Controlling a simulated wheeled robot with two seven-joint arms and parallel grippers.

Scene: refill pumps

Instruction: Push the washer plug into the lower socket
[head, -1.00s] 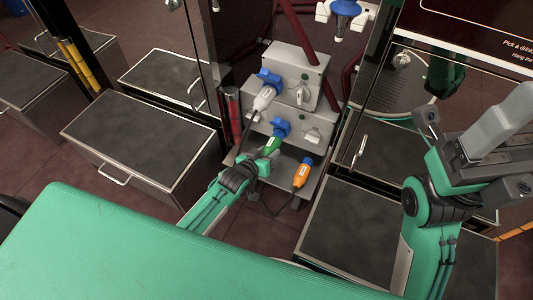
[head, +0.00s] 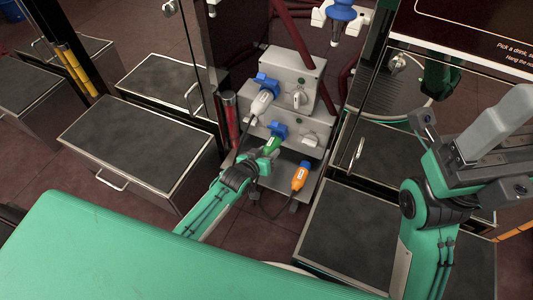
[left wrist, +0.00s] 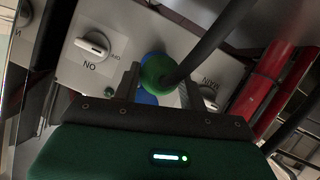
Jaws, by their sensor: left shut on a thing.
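My left gripper (head: 267,154) is shut on a green plug (head: 271,145) in front of the lower blue socket (head: 279,130). The plug's nose meets the socket in the head view, but how deep it sits cannot be told. In the left wrist view the green plug (left wrist: 157,74) is between the fingers, with its dark cable toward the camera and the blue socket (left wrist: 147,97) behind it. Any name on the plug is unreadable. My right gripper (head: 470,155) is raised at the right, away from the sockets; its finger opening is unclear.
A pale plug (head: 262,102) sits at the upper blue socket (head: 268,82). An orange plug (head: 300,176) stands on the low shelf, right of my left gripper. Rotary switches (head: 299,98) are on the boxes. A red cylinder (head: 230,115) stands close by on the left.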

